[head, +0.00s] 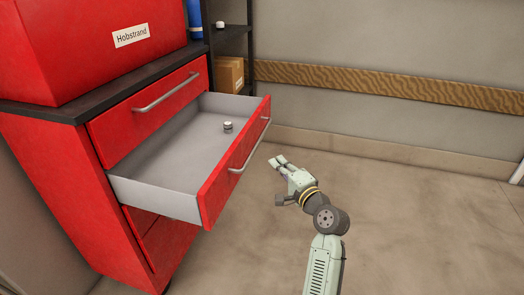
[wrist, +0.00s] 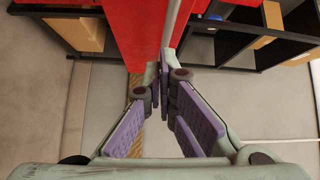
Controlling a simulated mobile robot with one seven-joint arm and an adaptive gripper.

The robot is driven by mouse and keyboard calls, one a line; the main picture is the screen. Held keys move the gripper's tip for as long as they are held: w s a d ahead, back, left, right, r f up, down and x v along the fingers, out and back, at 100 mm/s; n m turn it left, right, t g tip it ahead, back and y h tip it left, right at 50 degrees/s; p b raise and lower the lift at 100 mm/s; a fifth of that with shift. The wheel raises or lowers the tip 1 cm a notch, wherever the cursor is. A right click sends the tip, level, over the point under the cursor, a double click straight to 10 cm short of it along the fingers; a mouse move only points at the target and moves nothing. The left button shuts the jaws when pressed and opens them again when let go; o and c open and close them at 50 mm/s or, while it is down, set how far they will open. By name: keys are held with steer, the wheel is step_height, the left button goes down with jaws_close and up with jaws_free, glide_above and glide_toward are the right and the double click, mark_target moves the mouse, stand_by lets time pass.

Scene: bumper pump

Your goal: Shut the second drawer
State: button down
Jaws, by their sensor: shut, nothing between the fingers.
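The second drawer (head: 155,186) of the red cabinet is pulled far out, with its grey inside showing. Its red front (head: 217,190) faces right and carries a metal bar handle (head: 250,146). A small dark and white item (head: 228,127) stands inside it. My gripper (head: 277,162) is just right of the drawer front in the head view, apart from the handle in the picture; the exact gap is hard to tell. In the wrist view my gripper (wrist: 164,70) is shut and empty, its purple pads converging, with a red surface (wrist: 140,30) beyond the fingertips.
The top drawer (head: 150,112) above is shut. A red box (head: 95,45) labelled Hobstrand sits on the cabinet's dark top. A black shelf with a cardboard box (head: 229,75) stands behind. The floor (head: 420,220) to the right is clear up to the wall.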

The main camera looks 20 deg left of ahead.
steer(key=d+f, duration=0.2)
steer(key=m+p, duration=0.1)
steer(key=p, duration=0.1)
glide_toward(250, 144)
steer(key=w+d, duration=0.1)
steer(key=w, duration=0.2)
steer(key=shift+w+a+p, duration=0.15)
steer(key=shift+a+p, duration=0.1)
steer(key=shift+a, duration=0.75)
steer(key=shift+w+a+p, duration=0.15)
steer(key=shift+a+p, duration=0.1)
steer(key=shift+a, duration=0.8)
